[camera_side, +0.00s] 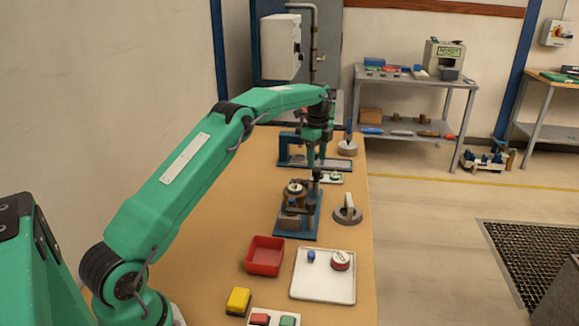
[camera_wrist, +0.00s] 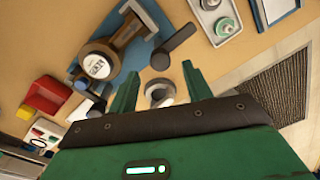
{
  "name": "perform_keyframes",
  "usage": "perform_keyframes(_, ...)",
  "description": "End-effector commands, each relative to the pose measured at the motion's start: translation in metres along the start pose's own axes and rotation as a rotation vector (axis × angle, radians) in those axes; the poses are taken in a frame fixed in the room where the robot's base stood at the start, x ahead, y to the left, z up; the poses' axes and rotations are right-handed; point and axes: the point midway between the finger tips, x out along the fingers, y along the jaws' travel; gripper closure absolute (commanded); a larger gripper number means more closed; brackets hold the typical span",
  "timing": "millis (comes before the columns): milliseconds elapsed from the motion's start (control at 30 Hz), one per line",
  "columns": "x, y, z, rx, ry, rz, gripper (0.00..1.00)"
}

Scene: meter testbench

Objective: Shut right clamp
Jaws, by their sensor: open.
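A meter (camera_wrist: 97,65) with a round white dial sits in a fixture on a blue base plate (camera_wrist: 79,46) in the wrist view. A dark lever (camera_wrist: 174,46) with a rounded end sticks out on its right, angled away from the dial. Darker clamp parts (camera_wrist: 98,104) show at its lower left, partly hidden by my gripper. I cannot tell which of these is the right clamp. The fixture also shows in the side view (camera_side: 299,222). My gripper (camera_wrist: 160,80) is open and empty, its green fingers apart, right of the meter. In the side view my gripper (camera_side: 316,160) is above the bench, behind the fixture.
A grey ring with a handle (camera_side: 347,214) stands right of the fixture. A red bin (camera_side: 264,255), a white tray (camera_side: 323,288) and a yellow block (camera_side: 238,301) are nearer the camera. Bare bench shows left of the fixture.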

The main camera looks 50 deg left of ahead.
Motion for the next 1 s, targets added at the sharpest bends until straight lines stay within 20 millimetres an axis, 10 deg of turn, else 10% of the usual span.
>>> perform_keyframes(700, 0.041, 0.0, 0.0, 0.0, 0.0, 0.0, 0.5)
perform_keyframes(1000, 0.041, 0.0, 0.0, 0.0, 0.0, 0.0, 0.95)
